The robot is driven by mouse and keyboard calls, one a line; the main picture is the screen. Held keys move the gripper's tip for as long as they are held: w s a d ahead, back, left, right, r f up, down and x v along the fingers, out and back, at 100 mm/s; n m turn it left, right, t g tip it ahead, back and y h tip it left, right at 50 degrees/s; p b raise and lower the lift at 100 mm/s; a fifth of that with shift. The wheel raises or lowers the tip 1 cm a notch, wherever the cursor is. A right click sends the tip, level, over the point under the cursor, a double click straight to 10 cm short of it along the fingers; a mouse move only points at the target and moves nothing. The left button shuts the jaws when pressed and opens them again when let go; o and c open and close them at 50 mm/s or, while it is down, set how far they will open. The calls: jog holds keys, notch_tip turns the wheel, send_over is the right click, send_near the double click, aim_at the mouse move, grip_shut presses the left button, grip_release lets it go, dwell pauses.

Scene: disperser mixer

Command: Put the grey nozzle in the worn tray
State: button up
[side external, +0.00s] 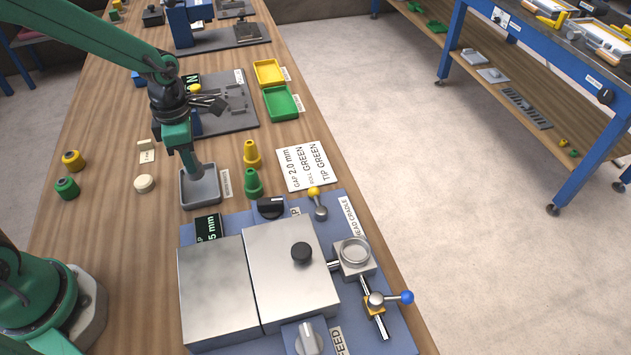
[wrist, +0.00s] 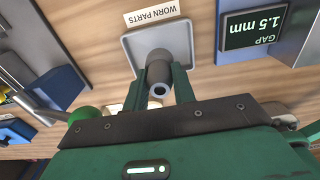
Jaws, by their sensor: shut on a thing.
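The grey nozzle (wrist: 157,72) is between the two green fingers of my gripper (wrist: 159,88), which is shut on it. In the side view my gripper (side external: 196,160) points down at the grey worn tray (side external: 203,205), and the nozzle (side external: 198,173) shows below the fingers, over the inside of the tray. The tray also shows in the wrist view (wrist: 131,48), behind the nozzle, with a "WORN PARTS" label beside it. I cannot tell whether the nozzle touches the tray floor.
A green nozzle (side external: 253,184) and a yellow nozzle (side external: 251,155) stand right of the tray. A blue machine with steel covers (side external: 290,270) is in front. A cream disc (side external: 144,184) lies to the left. Green (side external: 283,103) and yellow (side external: 269,73) trays are farther back.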

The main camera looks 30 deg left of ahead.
jog(key=shift+f, duration=0.1)
jog(key=shift+f, duration=1.9)
jog(key=shift+f, duration=0.1)
jog(key=o, duration=1)
notch_tip(320, 180, up, 12)
jog(key=shift+r, duration=0.15)
jog(key=shift+s+r, duration=0.1)
